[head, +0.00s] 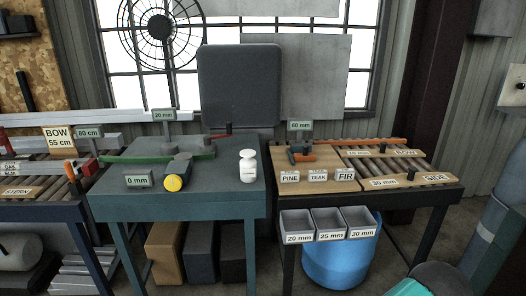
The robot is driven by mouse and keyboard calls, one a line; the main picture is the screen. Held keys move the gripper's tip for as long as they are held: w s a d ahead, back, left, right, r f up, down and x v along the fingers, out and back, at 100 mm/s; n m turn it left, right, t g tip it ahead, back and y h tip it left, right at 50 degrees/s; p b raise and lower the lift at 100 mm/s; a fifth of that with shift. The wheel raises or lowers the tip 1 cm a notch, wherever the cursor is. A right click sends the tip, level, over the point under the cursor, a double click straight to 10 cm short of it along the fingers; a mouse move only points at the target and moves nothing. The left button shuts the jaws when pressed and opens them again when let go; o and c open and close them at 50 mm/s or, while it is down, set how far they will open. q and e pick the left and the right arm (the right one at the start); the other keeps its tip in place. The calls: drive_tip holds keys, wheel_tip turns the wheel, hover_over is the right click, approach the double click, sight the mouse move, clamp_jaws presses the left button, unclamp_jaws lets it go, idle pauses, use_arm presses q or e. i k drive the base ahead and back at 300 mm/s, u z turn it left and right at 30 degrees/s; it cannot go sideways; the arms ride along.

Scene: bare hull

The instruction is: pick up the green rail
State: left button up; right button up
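The green rail (135,158) is a long thin bar lying across the teal table (225,195) at left of centre. Its left end reaches the table's left edge. A grey post and a dark tool with a yellow round end (173,183) stand close to its middle, and the tool hides part of it. Neither of my grippers can be made out in the head view.
A white bottle (248,167) stands right of the rail. A "0 mm" sign (138,181) is in front and a "20 mm" sign (164,115) behind. A wooden-topped table (310,158) stands right, above a blue bucket (340,262). Bare tabletop lies at front right.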

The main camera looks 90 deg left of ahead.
sight(156, 159)
drive_tip(key=z, duration=1.15)
drive_tip(key=i, duration=0.1)
drive_tip(key=u, duration=2.1)
drive_tip(key=i, duration=0.2)
drive_tip(key=u, duration=1.65)
drive_tip(key=i, duration=0.2)
drive_tip(key=u, duration=1.45)
drive_tip(key=k, duration=0.3)
drive_tip(key=u, duration=0.55)
drive_tip(key=i, duration=1.35)
drive_tip(key=z, duration=0.55)
